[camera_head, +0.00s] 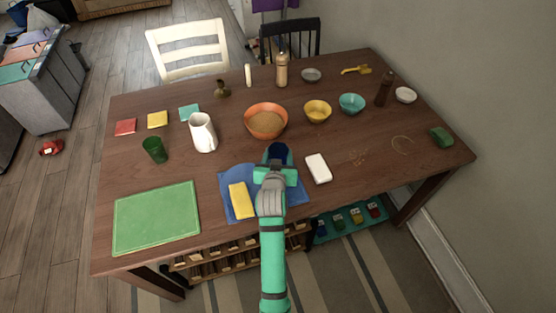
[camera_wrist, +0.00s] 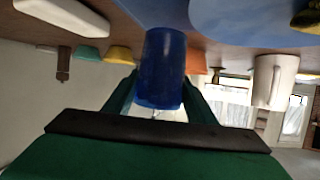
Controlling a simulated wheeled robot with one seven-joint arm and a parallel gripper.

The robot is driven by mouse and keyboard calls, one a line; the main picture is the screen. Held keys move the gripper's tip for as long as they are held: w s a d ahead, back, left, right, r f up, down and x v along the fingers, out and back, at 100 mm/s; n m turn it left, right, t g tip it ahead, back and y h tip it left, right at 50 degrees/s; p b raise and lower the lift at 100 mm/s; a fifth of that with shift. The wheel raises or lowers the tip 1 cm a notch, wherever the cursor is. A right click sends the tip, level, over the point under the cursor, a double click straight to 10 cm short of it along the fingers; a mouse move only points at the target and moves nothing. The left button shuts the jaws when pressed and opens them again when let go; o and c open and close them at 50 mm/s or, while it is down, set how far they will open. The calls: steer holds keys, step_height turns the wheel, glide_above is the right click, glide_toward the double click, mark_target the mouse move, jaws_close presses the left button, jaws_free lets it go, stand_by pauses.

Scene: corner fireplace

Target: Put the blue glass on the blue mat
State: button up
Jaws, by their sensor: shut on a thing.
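The dark blue glass (camera_head: 279,151) is held in my gripper (camera_head: 277,166), above the far right part of the blue mat (camera_head: 231,177) in the head view. In the wrist view, which is upside down, the glass (camera_wrist: 161,68) sits between both fingers of my gripper (camera_wrist: 160,88), roughly upright. The blue mat also shows there at the top right (camera_wrist: 255,20). I cannot tell whether the glass base touches anything. My gripper and arm hide part of the mat.
A yellow block (camera_head: 241,200) lies on the mat's left part. A white block (camera_head: 318,168) lies right of the mat. An orange bowl (camera_head: 266,133) stands behind, a white pitcher (camera_head: 202,132) to the left. A green board (camera_head: 156,217) lies front left.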

steer(key=shift+f, duration=1.35)
steer(key=shift+f, duration=0.2)
steer(key=o, duration=1.3)
steer(key=shift+r, duration=0.1)
steer(key=shift+s+r, duration=0.1)
steer(key=shift+s, duration=0.15)
steer(key=v, duration=1.1)
steer(key=shift+s+a+r, duration=0.1)
steer(key=shift+s+r, duration=0.15)
